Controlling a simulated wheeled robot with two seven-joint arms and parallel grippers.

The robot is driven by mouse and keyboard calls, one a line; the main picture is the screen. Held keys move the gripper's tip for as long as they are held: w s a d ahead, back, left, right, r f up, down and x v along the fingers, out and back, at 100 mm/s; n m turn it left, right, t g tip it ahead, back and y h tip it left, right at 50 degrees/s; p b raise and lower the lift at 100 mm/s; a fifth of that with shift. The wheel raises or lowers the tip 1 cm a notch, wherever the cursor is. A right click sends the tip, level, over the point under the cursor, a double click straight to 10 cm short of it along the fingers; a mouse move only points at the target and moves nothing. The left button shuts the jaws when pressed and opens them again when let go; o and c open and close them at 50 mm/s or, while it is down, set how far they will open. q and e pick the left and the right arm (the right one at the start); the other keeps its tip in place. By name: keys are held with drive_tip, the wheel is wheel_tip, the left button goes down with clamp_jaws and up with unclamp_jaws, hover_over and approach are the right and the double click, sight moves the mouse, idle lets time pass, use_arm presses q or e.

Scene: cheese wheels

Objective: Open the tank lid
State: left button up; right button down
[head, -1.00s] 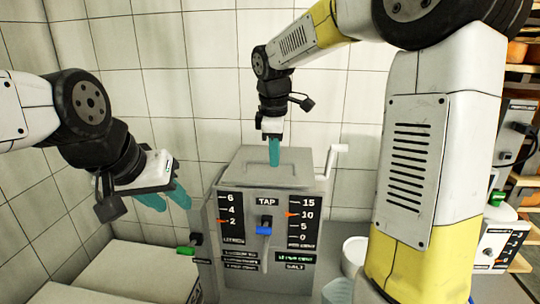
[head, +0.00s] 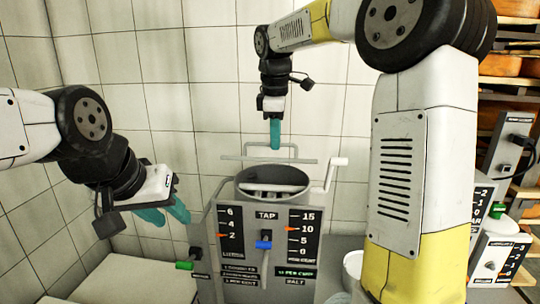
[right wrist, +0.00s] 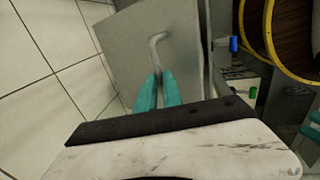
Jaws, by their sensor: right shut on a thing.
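The grey tank (head: 222,265) stands in the middle of the head view, with its round top opening (head: 270,180) uncovered and a pale bar inside. The lid (head: 240,158) is raised above the opening, seen nearly edge-on; its flat grey face (right wrist: 125,50) shows in the right wrist view. My right gripper (head: 275,148) is shut on the lid's handle, a bent grey bar (right wrist: 157,45) whose end lies between the teal fingertips (right wrist: 157,78). My left gripper (head: 168,216) is open and empty, its teal fingers apart, left of the tank.
A crank (head: 330,175) sticks out at the tank's right. A blue tap lever (head: 263,245) and a green-tipped lever (head: 184,265) are on the front and left. A white bucket (head: 353,265) stands right of the tank. Tiled walls (head: 160,100) close off the back and left.

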drive_tip(key=shift+w+d+r, duration=0.3)
drive_tip(key=shift+w+r, duration=0.5)
drive_tip(key=shift+w, duration=0.25)
drive_tip(key=shift+w+d+r, duration=0.25)
drive_tip(key=shift+w+r, duration=0.5)
drive_tip(key=shift+w, duration=0.3)
drive_tip(key=c, duration=1.5)
unclamp_jaws()
drive_tip(key=shift+w, duration=0.1)
drive_tip(key=shift+r, duration=0.15)
wheel_tip(320, 180, up, 7)
drive_tip(key=s, duration=0.1)
drive_tip(key=shift+s+a+r, duration=0.2)
drive_tip(key=shift+s, duration=0.1)
